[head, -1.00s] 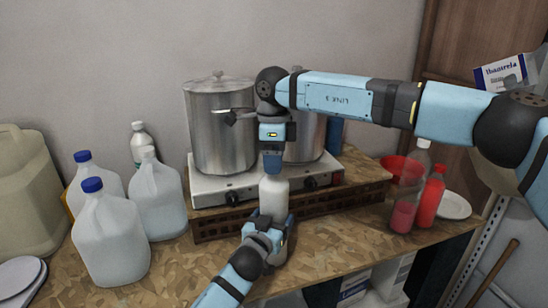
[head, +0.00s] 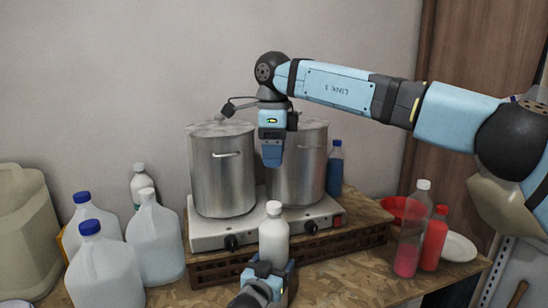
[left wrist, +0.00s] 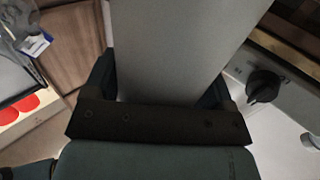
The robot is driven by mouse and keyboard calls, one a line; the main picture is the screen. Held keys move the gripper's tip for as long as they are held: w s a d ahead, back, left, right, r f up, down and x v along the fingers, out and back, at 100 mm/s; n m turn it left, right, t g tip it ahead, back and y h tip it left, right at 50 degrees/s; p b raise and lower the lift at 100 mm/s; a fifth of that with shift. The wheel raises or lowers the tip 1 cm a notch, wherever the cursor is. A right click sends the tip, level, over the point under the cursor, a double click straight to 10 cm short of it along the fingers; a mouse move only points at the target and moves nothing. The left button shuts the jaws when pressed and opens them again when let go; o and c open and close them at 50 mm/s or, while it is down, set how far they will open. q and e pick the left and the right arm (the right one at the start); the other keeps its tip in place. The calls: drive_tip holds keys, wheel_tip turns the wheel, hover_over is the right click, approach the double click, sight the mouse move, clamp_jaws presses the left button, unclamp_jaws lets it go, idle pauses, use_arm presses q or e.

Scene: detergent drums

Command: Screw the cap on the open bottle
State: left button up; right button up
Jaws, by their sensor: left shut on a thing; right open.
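A white bottle (head: 273,238) stands upright in front of the stove, with a white cap (head: 273,208) sitting on its top. Whether the cap is fully tight cannot be told. My left gripper (head: 268,267) is shut around the bottle's lower part, hiding its base. In the left wrist view the bottle (left wrist: 180,45) fills the space between my fingers as a large grey surface. My right gripper (head: 272,155) is open and empty, pointing down above the cap, with a clear gap between them.
Two steel pots (head: 222,170) stand on a white double stove (head: 210,233) behind the bottle. White jugs (head: 105,270) crowd the left. A clear bottle with red liquid (head: 410,240) and a red bottle (head: 434,240) stand right. Some wooden tabletop (head: 340,275) is free right of the bottle.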

use_arm(q)
drive_tip(key=o, duration=1.7)
drive_tip(key=b+v, duration=0.1)
drive_tip(key=v, duration=1.2)
drive_tip(key=shift+s+a, duration=0.15)
drive_tip(key=shift+s, duration=0.25)
